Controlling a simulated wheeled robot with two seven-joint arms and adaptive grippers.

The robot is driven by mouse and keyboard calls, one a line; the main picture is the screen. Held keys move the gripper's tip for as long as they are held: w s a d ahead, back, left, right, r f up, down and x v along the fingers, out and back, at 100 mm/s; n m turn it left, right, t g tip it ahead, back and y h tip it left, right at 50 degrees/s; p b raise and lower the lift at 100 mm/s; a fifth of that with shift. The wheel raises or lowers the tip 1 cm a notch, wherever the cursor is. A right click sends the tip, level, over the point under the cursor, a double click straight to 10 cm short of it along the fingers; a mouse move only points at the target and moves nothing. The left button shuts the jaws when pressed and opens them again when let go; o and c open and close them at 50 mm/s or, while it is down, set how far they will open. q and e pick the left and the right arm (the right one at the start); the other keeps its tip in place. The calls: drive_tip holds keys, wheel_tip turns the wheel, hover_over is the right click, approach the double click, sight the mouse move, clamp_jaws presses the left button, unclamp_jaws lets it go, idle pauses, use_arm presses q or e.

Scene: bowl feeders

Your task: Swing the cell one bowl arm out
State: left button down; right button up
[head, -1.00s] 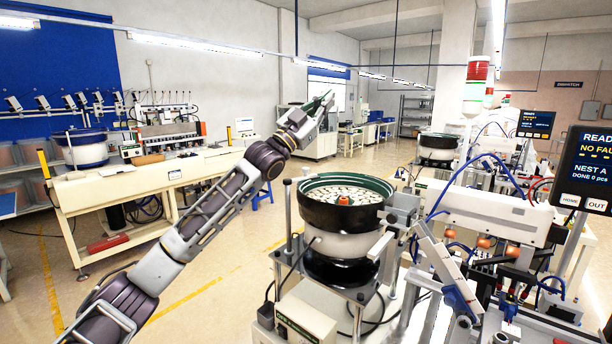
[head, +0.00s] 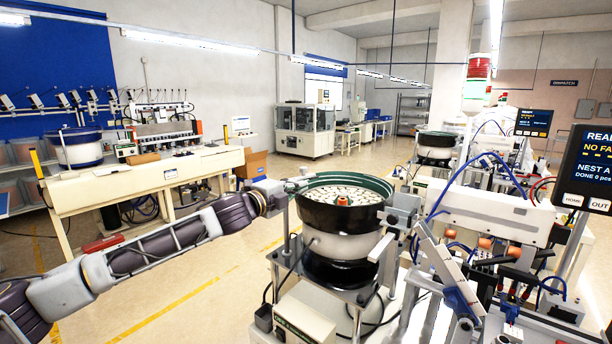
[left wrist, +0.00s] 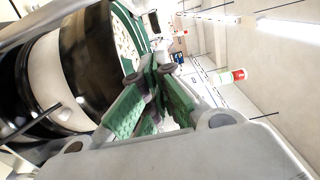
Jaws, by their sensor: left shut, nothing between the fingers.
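The near bowl feeder (head: 340,215) is a black bowl with a green inner rim, full of small pale parts with an orange-red piece in the middle. It stands on a grey post frame. A grey bracket (head: 402,208) sits at its right side; I cannot tell whether this is the bowl arm. My left gripper (head: 302,184) is at the bowl's upper left rim, shut and empty. In the left wrist view its green-padded fingers (left wrist: 150,72) meet beside the bowl (left wrist: 85,55); whether they touch the rim is unclear. My right gripper is out of view.
A screen (head: 590,165) at right reads READY, NEST A, DONE 0 pcs, partly cut off. A slanted grey rail (head: 447,265) and machine parts crowd the bowl's right. A cream bench (head: 130,190) stands at left. Open floor lies between bench and feeder.

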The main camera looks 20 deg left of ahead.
sight(308, 175)
use_arm(q)
drive_tip(key=shift+w, duration=0.2)
idle(0.3)
drive_tip(key=w+p, duration=0.4)
drive_tip(key=w, duration=0.7)
drive_tip(key=shift+w, duration=0.15)
idle(0.6)
drive_tip(key=shift+f+y, duration=0.1)
drive_tip(key=shift+y, duration=0.2)
idle(0.3)
drive_tip(key=shift+w+n+y+b, duration=0.15)
drive_tip(key=shift+n+y+b, duration=0.15)
drive_tip(key=shift+n+y, duration=0.15)
